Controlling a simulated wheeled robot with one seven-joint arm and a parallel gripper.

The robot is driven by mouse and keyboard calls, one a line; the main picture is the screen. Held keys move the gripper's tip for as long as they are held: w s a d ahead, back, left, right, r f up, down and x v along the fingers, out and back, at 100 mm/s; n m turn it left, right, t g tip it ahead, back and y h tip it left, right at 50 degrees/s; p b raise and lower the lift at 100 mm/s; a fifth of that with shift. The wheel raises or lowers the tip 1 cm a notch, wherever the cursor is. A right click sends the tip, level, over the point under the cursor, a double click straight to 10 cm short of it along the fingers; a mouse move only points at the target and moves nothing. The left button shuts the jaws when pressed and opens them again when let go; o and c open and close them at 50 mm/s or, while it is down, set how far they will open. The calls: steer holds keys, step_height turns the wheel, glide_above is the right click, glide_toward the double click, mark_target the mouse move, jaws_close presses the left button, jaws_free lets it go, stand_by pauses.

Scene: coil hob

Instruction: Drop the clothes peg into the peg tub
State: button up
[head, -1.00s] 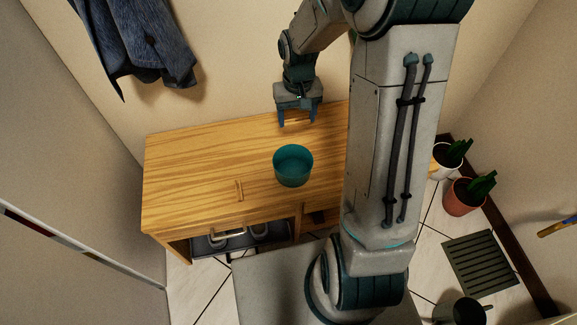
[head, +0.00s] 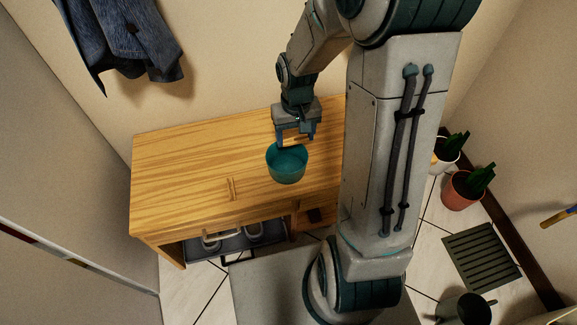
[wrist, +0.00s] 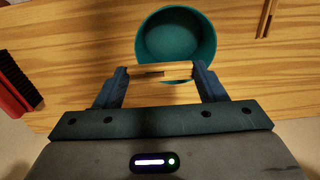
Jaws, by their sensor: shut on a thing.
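The peg tub is a round teal tub (head: 287,168) on the wooden table; it also shows in the wrist view (wrist: 176,40), where its inside looks empty. My gripper (head: 296,140) is above the tub's back rim in the head view, fingers pointing down. In the wrist view my gripper (wrist: 160,72) is shut on a pale wooden clothes peg (wrist: 148,69), which lies crosswise between the fingertips and overlaps the tub's near rim. The peg's height above the rim is hard to tell.
A second wooden peg-like piece (head: 231,189) lies on the table (head: 175,175), left of the tub. A red and black brush (wrist: 16,85) lies at the left in the wrist view. A dark jacket (head: 125,40) hangs on the wall. The table's left part is clear.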

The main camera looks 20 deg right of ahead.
steer(key=o, duration=1)
step_height(320, 180, up, 14)
steer(key=p, duration=0.4)
steer(key=shift+f+p, duration=0.1)
steer(key=shift+p, duration=0.2)
steer(key=s+r+t+p, duration=0.1)
steer(key=s+r+p, duration=0.3)
steer(key=r+p, duration=0.3)
steer(key=s+r+t+p, duration=0.1)
steer(key=s+r+p, duration=0.4)
steer(key=r, duration=0.6)
steer(key=s+r+p, duration=0.4)
steer(key=r+p, duration=0.5)
steer(key=shift+s+a+r+t+p, duration=0.25)
steer(key=shift+s+r+t+p, duration=0.05)
steer(key=shift+s+t+p, duration=0.1)
